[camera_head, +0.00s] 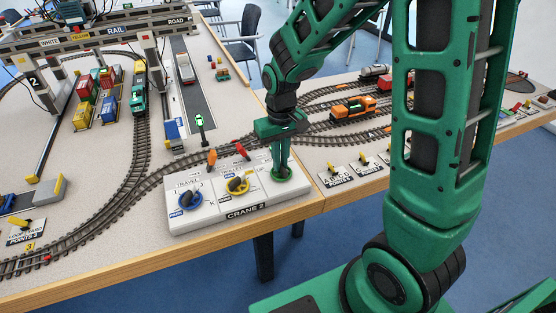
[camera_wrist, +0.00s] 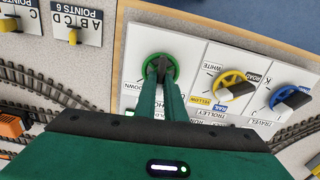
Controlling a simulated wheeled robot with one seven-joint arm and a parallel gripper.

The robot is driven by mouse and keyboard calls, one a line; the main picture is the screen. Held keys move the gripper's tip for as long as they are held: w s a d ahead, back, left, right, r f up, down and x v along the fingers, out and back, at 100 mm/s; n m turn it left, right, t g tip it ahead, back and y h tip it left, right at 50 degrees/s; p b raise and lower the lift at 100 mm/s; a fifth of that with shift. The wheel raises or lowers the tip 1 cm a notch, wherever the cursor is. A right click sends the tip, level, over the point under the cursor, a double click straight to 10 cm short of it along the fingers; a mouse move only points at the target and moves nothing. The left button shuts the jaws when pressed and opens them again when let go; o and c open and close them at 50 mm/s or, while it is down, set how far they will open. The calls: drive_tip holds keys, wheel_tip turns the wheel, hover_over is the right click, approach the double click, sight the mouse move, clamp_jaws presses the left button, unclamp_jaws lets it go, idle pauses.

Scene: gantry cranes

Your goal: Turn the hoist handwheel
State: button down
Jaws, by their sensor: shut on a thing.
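The hoist handwheel is the green wheel (camera_head: 284,175) at the right end of the white CRANE 2 control panel (camera_head: 215,212). In the wrist view the green wheel (camera_wrist: 146,70) shows as a ring around my fingertips, with "DOWN" printed beside it. My gripper (camera_head: 281,170) points down from above, and it shows in the wrist view (camera_wrist: 160,72) too. Its two fingers are closed together on the dark grip at the wheel's middle. The fingers hide part of the wheel and its lettering.
The yellow trolley wheel (camera_head: 237,185) and blue travel wheel (camera_head: 188,197) sit left of it on the panel. Orange and red levers (camera_head: 241,150) stand at the panel's back edge. Train tracks run behind, with an orange locomotive (camera_head: 353,109) at right. The table's wooden edge (camera_head: 270,223) is in front.

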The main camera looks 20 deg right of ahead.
drive_tip(key=shift+w+m, duration=0.2)
drive_tip(key=shift+m, duration=0.1)
drive_tip(key=c, duration=1.8)
unclamp_jaws()
drive_tip(key=shift+s, duration=0.1)
drive_tip(key=shift+c, duration=0.2)
wheel_tip(320, 180, up, 11)
drive_tip(key=shift+f, duration=0.1)
